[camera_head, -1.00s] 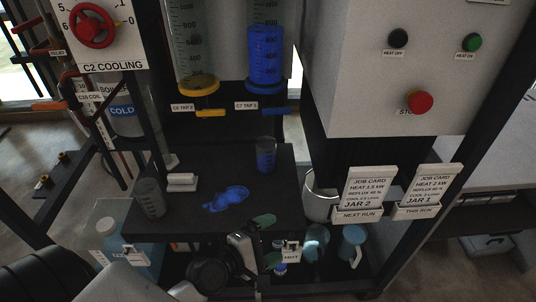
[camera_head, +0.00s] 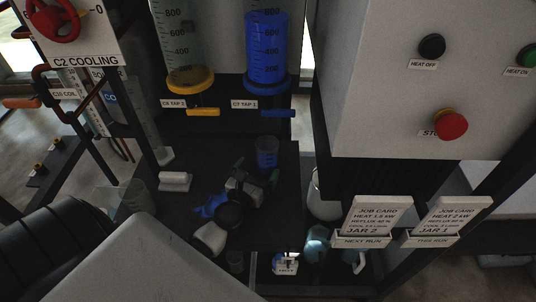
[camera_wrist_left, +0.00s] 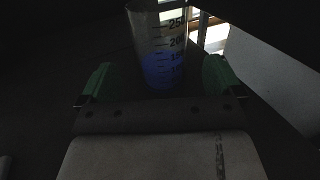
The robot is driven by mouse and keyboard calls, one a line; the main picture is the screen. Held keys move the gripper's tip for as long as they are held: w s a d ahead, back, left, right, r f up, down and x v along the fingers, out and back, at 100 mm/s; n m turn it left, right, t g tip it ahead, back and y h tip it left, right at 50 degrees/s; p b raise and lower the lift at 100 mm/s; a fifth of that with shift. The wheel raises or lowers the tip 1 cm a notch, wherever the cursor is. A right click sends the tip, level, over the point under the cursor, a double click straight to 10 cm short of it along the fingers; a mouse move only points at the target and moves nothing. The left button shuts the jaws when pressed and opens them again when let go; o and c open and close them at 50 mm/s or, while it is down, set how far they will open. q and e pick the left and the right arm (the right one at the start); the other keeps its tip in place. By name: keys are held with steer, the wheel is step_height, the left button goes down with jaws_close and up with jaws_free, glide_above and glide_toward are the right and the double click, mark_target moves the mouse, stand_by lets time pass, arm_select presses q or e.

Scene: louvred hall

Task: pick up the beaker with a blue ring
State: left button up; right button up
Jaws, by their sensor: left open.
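A clear beaker with blue in its lower part (camera_head: 267,152) stands upright near the right edge of the dark bench. In the left wrist view this beaker (camera_wrist_left: 157,45) shows dark volume marks; I cannot tell the blue as a ring from the blue contents. My left gripper (camera_head: 257,170) is open in front of it, green fingertips spread. In the wrist view the fingertips (camera_wrist_left: 159,82) lie to either side of the beaker's lower part, with a gap on each side. My right gripper is not in view.
A blue spill (camera_head: 211,206) lies on the bench, partly hidden by my left arm. A white block (camera_head: 175,181) lies left. Above hang a yellow tap (camera_head: 203,111) and a blue tap (camera_head: 278,113). Job cards (camera_head: 376,216) and a control box (camera_head: 400,80) stand right.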

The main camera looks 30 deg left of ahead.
mark_target(271, 148)
arm_select(q)
steer(key=w, duration=0.4)
steer(key=w+a, duration=0.1)
steer(key=w, duration=0.1)
steer(key=shift+w, duration=0.3)
steer(key=shift+c, duration=0.2)
steer(key=c, duration=0.9)
steer(key=shift+c, duration=0.6)
steer(key=shift+r, duration=0.15)
